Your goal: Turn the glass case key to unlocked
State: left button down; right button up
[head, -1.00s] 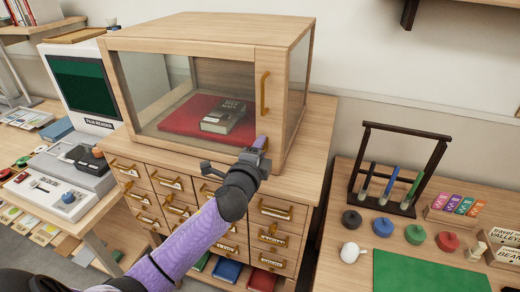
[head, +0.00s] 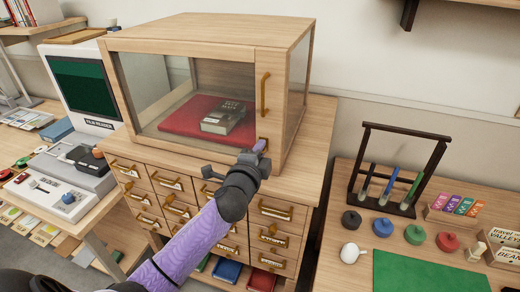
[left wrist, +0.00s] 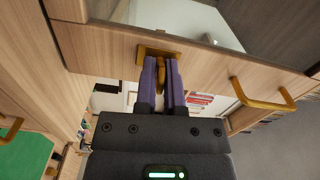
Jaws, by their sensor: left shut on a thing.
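The glass case (head: 212,38) is a wooden cabinet with a glass front, and its door is closed. A brass lock plate (left wrist: 158,52) with the key (left wrist: 158,72) shows in the left wrist view. My left gripper (head: 262,148) is at the lower right corner of the case front, below the door handle (head: 265,95). In the left wrist view its purple fingers (left wrist: 161,76) are shut on the key, one on each side. The fingers hide part of the key, and its turn position is hard to read. My right gripper is in neither view.
A dark book (head: 224,117) lies on a red cushion (head: 180,119) inside the case. The case stands on a drawer cabinet (head: 308,170) with brass pulls. A film reader (head: 85,85) is at left. A table with a green mat (head: 430,272) and a dark rack (head: 408,132) is at right.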

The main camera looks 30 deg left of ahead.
pick_arm(q)
jog(key=n, duration=0.4)
jog(key=shift+p, duration=0.4)
jog(key=n+p, duration=0.1)
jog(key=n, duration=0.3)
jog(key=n+p, duration=0.2)
jog(key=n, duration=0.3)
jog(key=n+p, duration=0.1)
jog(key=n, duration=0.1)
jog(key=shift+n, duration=1)
